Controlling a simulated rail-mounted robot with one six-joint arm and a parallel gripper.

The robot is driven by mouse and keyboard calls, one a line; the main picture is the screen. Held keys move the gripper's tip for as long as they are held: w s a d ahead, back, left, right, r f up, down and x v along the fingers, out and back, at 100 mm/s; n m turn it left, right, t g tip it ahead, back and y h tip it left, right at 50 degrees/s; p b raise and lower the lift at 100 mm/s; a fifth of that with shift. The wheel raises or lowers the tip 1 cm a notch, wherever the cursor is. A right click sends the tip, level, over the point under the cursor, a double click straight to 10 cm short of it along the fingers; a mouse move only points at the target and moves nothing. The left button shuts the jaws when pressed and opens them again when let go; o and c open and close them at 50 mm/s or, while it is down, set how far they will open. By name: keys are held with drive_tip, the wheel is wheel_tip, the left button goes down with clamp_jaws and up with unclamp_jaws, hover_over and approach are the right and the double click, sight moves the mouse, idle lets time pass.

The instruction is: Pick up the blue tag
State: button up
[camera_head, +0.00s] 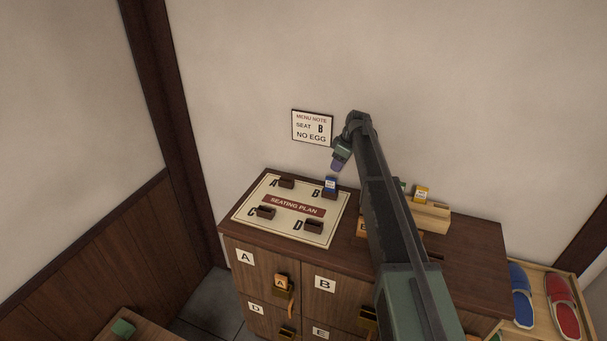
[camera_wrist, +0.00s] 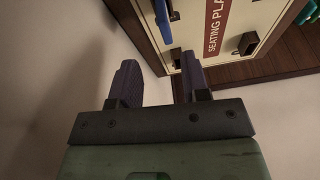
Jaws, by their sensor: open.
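The blue tag (camera_head: 330,184) stands upright in the dark holder at seat B on the seating plan board (camera_head: 246,213). In the wrist view the blue tag (camera_wrist: 162,22) shows at the top, beyond the fingertips and roughly in line with the gap. My gripper (camera_head: 337,166) is just above the tag in the head view. In the wrist view my gripper (camera_wrist: 160,72) is open, with nothing between its fingers. The tag's lower end is hidden in the holder.
The menu note (camera_head: 312,127) on the wall behind reads "SEAT B NO EGG". Dark holders at A (camera_head: 286,183), C (camera_head: 266,212) and D (camera_head: 314,226) look empty. A wooden rack (camera_head: 430,214) with a yellow tag (camera_head: 421,193) stands right, partly behind my arm.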

sight(329, 184)
drive_tip(key=shift+n, duration=0.5)
drive_tip(key=b+x, duration=0.1)
drive_tip(key=b, duration=0.1)
drive_tip(key=b+x, duration=0.3)
drive_tip(key=x, duration=0.1)
drive_tip(key=shift+s+d+f+b, duration=0.1)
drive_tip(key=shift+s+f+b, duration=0.15)
drive_tip(key=shift+s+b, duration=0.15)
drive_tip(key=shift+w, duration=0.1)
drive_tip(key=b+x, duration=0.5)
drive_tip(key=shift+a+f, duration=0.15)
drive_tip(key=shift+a, duration=0.15)
drive_tip(key=shift+r+p, duration=0.25)
drive_tip(key=shift+p, duration=0.05)
clamp_jaws()
